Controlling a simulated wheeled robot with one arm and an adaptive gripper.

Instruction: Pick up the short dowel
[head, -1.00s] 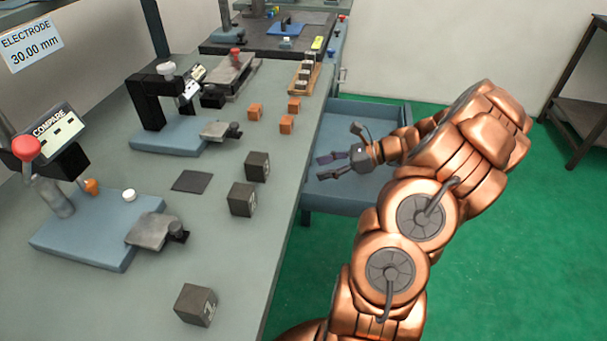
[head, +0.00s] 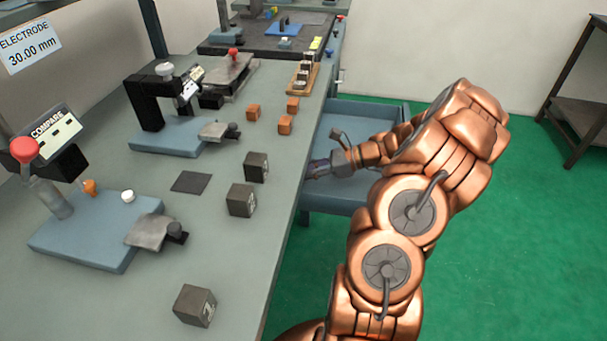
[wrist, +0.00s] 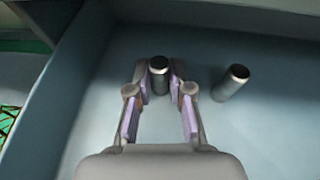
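Two dark metal dowels with bright rims stand in the blue tray in the wrist view. One dowel (wrist: 159,78) is between my gripper's fingertips (wrist: 159,85). The other dowel (wrist: 231,83) is to the right, outside the fingers, and looks longer in this view. I cannot tell for sure which is the short dowel. My gripper is open, one finger on each side of the first dowel, with narrow gaps or light contact. In the head view my gripper (head: 318,169) is low over the blue tray (head: 375,110) beside the bench, and the dowels do not show there.
The tray walls (wrist: 75,75) rise close to my gripper on the left and far sides. The grey bench (head: 235,265) edge is just left of it. Dark blocks (head: 241,200), orange blocks (head: 285,124) and gauge stands (head: 165,136) stand on the bench.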

